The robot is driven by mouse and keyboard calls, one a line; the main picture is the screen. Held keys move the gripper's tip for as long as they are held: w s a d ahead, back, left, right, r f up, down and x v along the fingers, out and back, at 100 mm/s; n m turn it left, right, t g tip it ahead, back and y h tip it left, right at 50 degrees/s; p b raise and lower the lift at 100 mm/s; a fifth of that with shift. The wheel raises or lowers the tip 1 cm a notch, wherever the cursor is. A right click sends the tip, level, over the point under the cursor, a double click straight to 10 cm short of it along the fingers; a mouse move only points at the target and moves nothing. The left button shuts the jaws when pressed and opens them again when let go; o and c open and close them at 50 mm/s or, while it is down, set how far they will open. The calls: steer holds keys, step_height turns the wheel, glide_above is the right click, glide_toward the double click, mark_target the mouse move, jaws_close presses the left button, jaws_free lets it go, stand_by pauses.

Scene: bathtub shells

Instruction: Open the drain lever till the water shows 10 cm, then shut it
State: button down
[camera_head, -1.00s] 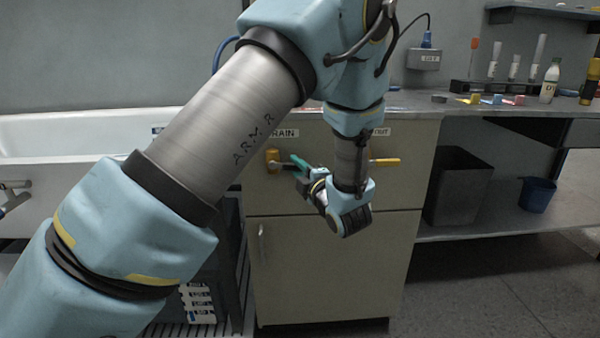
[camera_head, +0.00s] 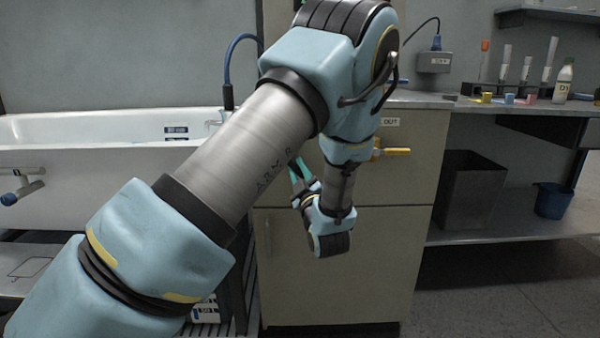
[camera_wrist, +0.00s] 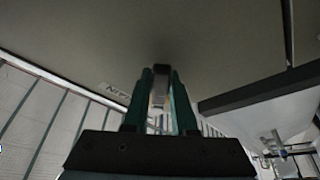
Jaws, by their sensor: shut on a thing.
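My gripper (camera_head: 298,172) is in front of the cabinet under the counter, its teal fingers pointing up and left. In the wrist view my gripper (camera_wrist: 161,78) is shut on the drain lever (camera_wrist: 160,92), a pale bar with a dark end between the fingers. A partly readable label (camera_wrist: 117,92) ending in "AIN" is beside it. In the head view my arm hides the drain lever and its label. The white bathtub (camera_head: 90,125) is at the left. I cannot make out the water level.
A second yellow lever (camera_head: 395,151) sits under the "OUT" label (camera_head: 391,121), right of my gripper. Test tubes (camera_head: 527,68), coloured blocks (camera_head: 509,98) and a bottle (camera_head: 564,80) stand on the counter. A dark bin (camera_head: 467,200) and blue bucket (camera_head: 553,200) are on the shelf below.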

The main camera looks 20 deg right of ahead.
steer(key=shift+a+f+m, duration=0.1)
steer(key=shift+f+m, duration=0.05)
steer(key=shift+m, duration=0.25)
steer(key=c, duration=0.7)
jaws_free()
steer(key=v, duration=1)
steer(key=shift+s+a+f, duration=0.15)
steer(key=shift+s+a, duration=0.05)
steer(key=shift+s, duration=0.1)
